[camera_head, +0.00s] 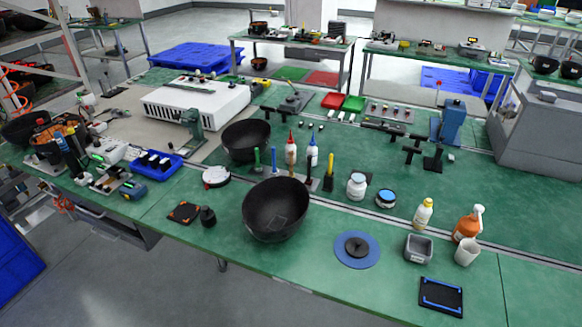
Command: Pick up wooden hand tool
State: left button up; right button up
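No thing in the head view is clearly a wooden hand tool. Neither of my grippers is in view.
The green table (300,290) is crowded. A blue disc (357,250), grey container (418,248) and orange bottle (467,225) are near the front right. The far-right surface is clearer.

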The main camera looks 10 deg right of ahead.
aim_at(291, 154)
jog(key=i+j+z, duration=0.1)
jog(key=j, duration=0.25)
jog(key=i+j, duration=0.2)
jog(key=j, duration=0.2)
jog(key=i+j+z, duration=0.15)
jog(key=j, duration=0.2)
jog(key=i+j+z, duration=0.1)
jog(key=j, duration=0.25)
jog(key=i+j, duration=0.1)
jog(key=j, duration=0.3)
jog(key=z, duration=0.05)
